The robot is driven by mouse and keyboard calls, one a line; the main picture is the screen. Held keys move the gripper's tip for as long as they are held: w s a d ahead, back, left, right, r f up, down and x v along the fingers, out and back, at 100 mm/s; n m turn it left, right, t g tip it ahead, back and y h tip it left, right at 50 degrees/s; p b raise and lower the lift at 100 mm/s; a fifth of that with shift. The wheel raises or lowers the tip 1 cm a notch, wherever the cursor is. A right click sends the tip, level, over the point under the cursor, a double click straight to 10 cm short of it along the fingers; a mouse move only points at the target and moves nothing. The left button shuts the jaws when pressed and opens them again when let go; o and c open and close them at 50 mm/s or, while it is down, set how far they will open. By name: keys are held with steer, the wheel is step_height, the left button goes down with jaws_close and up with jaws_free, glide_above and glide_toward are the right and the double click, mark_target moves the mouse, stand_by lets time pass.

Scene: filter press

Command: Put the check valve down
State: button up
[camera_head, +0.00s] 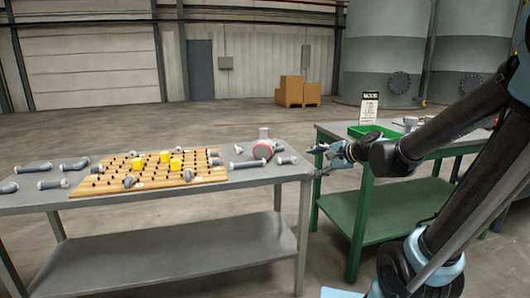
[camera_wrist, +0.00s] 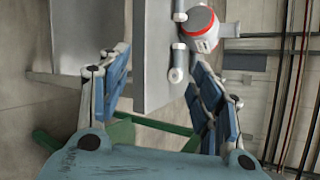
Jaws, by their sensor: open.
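A red and light-grey rounded part (camera_head: 263,150) rests on the right end of the grey workbench (camera_head: 232,180); it looks like the check valve, but I cannot be certain. The bench's edge shows between the fingers.
A wooden peg board (camera_head: 150,175) with yellow blocks (camera_head: 165,157) lies on the bench, with several grey pipe fittings around it. A green table (camera_head: 365,210) with a green tray (camera_head: 372,131) and a small sign (camera_head: 369,106) stands right, across a narrow gap.

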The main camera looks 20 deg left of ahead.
steer(key=w+a+r+m+t+y, duration=0.2)
steer(key=w+a+r+m, duration=0.2)
steer(key=w+a+m, duration=0.15)
steer(key=m+t+y, duration=0.2)
steer(key=m, duration=0.6)
glide_toward(267, 130)
steer(key=x, duration=0.6)
steer(key=shift+w+a+f, duration=0.15)
steer(key=shift+a+f, duration=0.15)
steer(key=shift+x, duration=2.8)
steer(key=shift+r, duration=0.2)
jaws_close()
